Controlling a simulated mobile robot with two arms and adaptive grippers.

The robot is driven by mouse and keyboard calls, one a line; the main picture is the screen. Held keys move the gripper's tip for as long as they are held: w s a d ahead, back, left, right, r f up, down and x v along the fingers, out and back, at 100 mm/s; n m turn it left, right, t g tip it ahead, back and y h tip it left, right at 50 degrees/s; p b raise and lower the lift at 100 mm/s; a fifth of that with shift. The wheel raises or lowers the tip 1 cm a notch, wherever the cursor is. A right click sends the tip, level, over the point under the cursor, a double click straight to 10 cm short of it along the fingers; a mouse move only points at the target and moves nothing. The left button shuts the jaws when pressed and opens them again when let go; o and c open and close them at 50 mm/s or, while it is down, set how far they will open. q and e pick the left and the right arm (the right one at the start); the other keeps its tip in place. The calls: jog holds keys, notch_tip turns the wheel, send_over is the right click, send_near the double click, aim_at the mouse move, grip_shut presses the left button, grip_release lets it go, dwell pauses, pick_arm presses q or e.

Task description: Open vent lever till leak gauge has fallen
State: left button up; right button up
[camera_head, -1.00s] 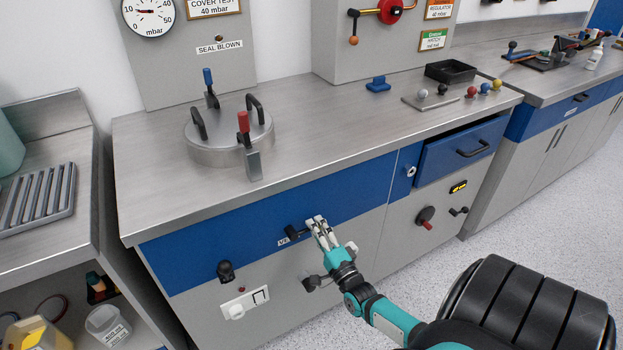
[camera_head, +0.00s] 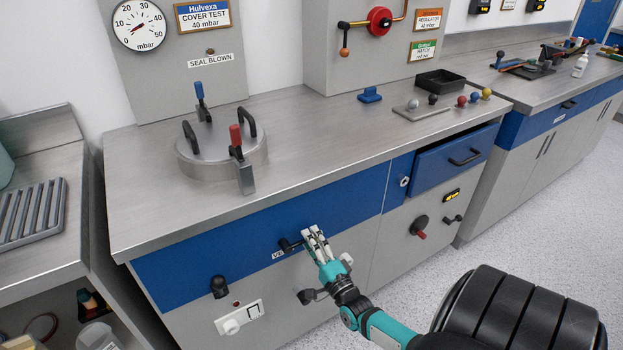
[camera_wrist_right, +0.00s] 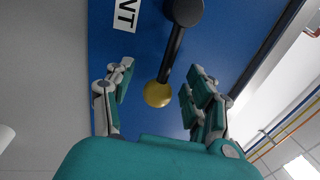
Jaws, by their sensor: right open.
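The vent lever (camera_head: 288,245) sits on the blue front panel beside a partly hidden label. In the right wrist view, the lever (camera_wrist_right: 172,55) has a black arm ending in a yellow knob (camera_wrist_right: 158,94). My right gripper (camera_head: 318,240) is open at the lever; in the wrist view its fingers (camera_wrist_right: 158,92) stand on both sides of the knob, with gaps visible. The round mbar gauge (camera_head: 139,25) is on the upright panel at upper left. My left gripper is out of view.
A round lid (camera_head: 222,155) with handles and a red-handled clamp (camera_head: 237,145) sits on the bench above. A black knob (camera_head: 219,286) and a white switch plate (camera_head: 240,316) are lower left of the lever. A blue drawer (camera_head: 455,160) at right is partly open.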

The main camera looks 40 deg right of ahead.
jog(key=v, duration=1.2)
dwell(0.3)
jog(key=s+a+f+n+g+y+p, duration=0.1)
jog(key=s+a+f+n+g, duration=0.25)
jog(key=f, duration=0.45)
jog(key=s+a+f+n+g+y+p, duration=0.1)
jog(key=s+a+f+n+g+y, duration=0.15)
jog(key=f+n, duration=0.4)
jog(key=s+a+f+n+g+y+p, duration=0.1)
jog(key=s+a+f+n+g, duration=0.2)
jog(key=f, duration=0.7)
jog(key=s+a+f+n+g, duration=0.2)
jog(key=s+f+n+g, duration=0.1)
jog(key=s, duration=0.3)
jog(key=s+a+f+n+g+p, duration=0.1)
jog(key=s+a+f+n+g, duration=0.2)
jog(key=s, duration=0.4)
jog(key=s+a+f+n+g+p, duration=0.1)
jog(key=s+a+f+n+g, duration=0.2)
jog(key=s, duration=0.4)
jog(key=shift+s+a+f+n+g, duration=0.25)
jog(key=shift+f+n, duration=0.25)
jog(key=shift+n, duration=0.3)
